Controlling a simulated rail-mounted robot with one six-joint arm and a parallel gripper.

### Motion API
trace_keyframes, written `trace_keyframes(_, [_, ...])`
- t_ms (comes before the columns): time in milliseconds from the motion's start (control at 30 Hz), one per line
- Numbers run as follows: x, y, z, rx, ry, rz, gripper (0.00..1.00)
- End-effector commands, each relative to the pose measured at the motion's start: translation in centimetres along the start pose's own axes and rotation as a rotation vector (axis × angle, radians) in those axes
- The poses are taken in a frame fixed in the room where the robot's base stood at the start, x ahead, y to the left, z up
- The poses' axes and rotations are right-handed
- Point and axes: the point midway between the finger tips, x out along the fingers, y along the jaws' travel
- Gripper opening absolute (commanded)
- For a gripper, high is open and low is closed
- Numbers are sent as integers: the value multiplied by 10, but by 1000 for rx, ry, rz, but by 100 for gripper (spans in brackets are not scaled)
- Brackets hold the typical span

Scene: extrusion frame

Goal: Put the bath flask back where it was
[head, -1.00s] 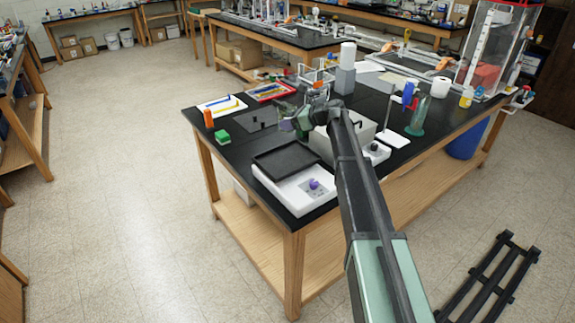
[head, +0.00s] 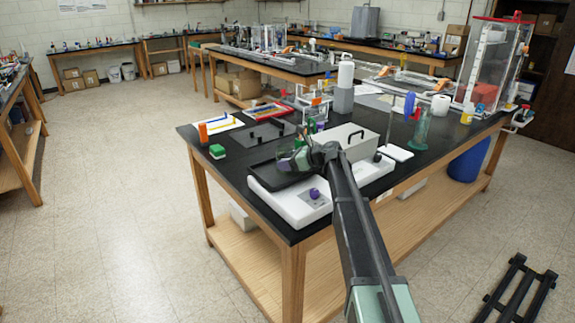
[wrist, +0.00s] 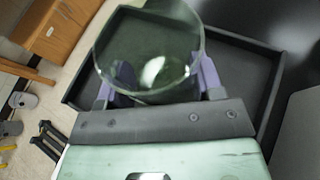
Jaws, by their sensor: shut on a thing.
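A clear glass flask (wrist: 150,42) is between the purple fingertips of my gripper (wrist: 165,80) in the wrist view. My gripper (head: 300,157) is shut on it. In the head view the flask (head: 286,160) appears over the black tray (head: 262,181) of a white shaker (head: 292,206) with a purple knob. The tray's raised rim surrounds the flask in the wrist view. I cannot tell whether the flask touches the tray floor. My wrist and arm hide part of the tray.
A grey-white lidded bath (head: 350,136) with a black handle stands just behind and right of the tray. A green block (head: 217,151) and an orange block (head: 203,132) lie to the left. A green glass cylinder (head: 420,131) stands at the right.

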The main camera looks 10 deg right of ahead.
Motion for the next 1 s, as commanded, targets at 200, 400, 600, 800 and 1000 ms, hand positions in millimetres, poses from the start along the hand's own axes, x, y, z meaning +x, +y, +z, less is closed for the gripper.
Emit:
trace_keyframes(200, [1,0,-2,0,0,0,84])
trace_keyframes(400, [1,0,-2,0,0,0,86])
trace_keyframes(600, [-10,0,3,1,0,-2,86])
trace_keyframes(800, [-62,1,6,1,0,-3,86])
trace_keyframes(1000, [-107,0,5,0,0,-2,86])
